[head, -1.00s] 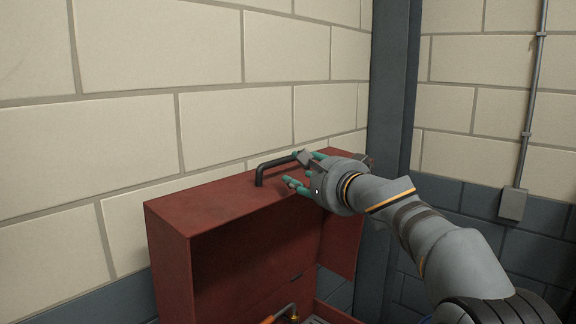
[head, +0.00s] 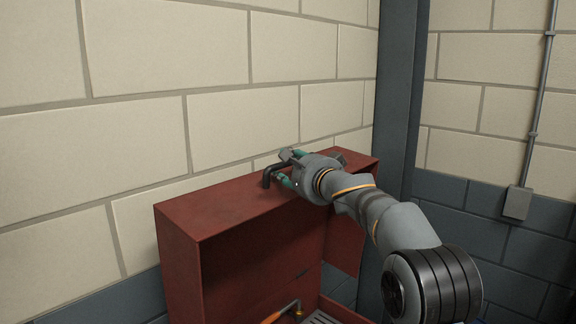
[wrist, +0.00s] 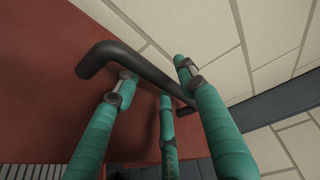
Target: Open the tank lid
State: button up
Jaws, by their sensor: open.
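The red tank lid (head: 250,205) stands raised, its hollow inside facing me in the head view. A black bar handle (head: 267,180) is fixed on its upper face. In the wrist view, the handle (wrist: 135,65) runs diagonally between my gripper's green fingers, on the red surface (wrist: 45,75). My gripper (head: 289,167) is open at the handle in the head view, with fingers on either side of the bar. The wrist view also shows my gripper (wrist: 153,72) spread around it. I cannot tell whether any finger touches the bar. My gripper hides part of the handle.
A pale block wall (head: 240,120) stands close behind the lid. A dark column (head: 397,130) rises to the right. An orange-handled part (head: 275,317) and a slatted grate (head: 322,318) show below the lid. A conduit box (head: 517,203) hangs on the right wall.

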jog(key=shift+c, duration=0.9)
jog(key=c, duration=0.8)
grip_shut()
